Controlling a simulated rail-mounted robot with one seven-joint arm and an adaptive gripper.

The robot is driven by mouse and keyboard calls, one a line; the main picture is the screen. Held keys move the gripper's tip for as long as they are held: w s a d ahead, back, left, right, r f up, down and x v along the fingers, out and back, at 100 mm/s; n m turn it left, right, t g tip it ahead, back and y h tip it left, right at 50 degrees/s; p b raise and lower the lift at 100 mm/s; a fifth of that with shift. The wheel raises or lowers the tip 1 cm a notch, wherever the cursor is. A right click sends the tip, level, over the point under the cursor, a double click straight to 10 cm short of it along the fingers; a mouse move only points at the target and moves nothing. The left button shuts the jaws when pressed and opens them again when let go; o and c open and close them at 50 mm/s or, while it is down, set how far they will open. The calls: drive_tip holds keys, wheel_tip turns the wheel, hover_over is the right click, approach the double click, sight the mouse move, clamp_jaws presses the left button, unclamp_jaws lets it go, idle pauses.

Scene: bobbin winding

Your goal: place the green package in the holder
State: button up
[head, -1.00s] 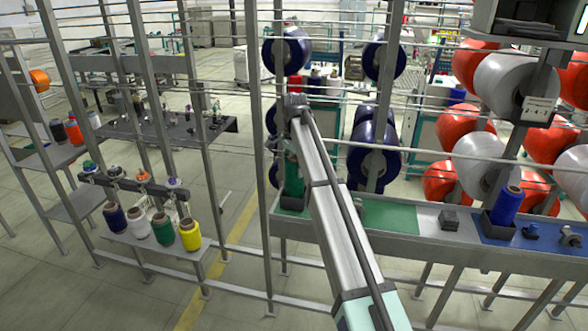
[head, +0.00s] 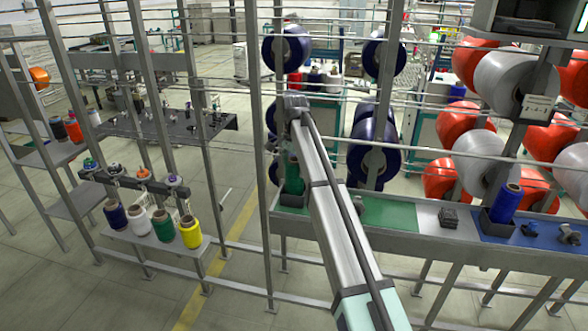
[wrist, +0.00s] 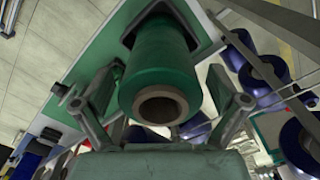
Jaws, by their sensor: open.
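A green package (head: 293,174), a spool of green thread, stands upright in a dark square holder (head: 291,202) at the left end of the long bench. In the wrist view the green package (wrist: 158,65) shows its brown core end toward me, and its far end sits inside the dark holder (wrist: 133,37). My gripper (wrist: 162,78) is open, with one finger on each side of the package. Gaps show between the fingers and the package. In the head view my arm hides part of the package's right side, and the fingers cannot be made out.
A blue package (head: 503,203) stands in another dark holder on the bench's blue part. A small dark block (head: 448,218) lies on the bench. A lower shelf (head: 150,246) at left bears several coloured packages. Upright posts and horizontal rails stand close around my arm.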

wheel_tip(320, 180, up, 12)
drive_tip(key=b, duration=0.3)
idle(0.3)
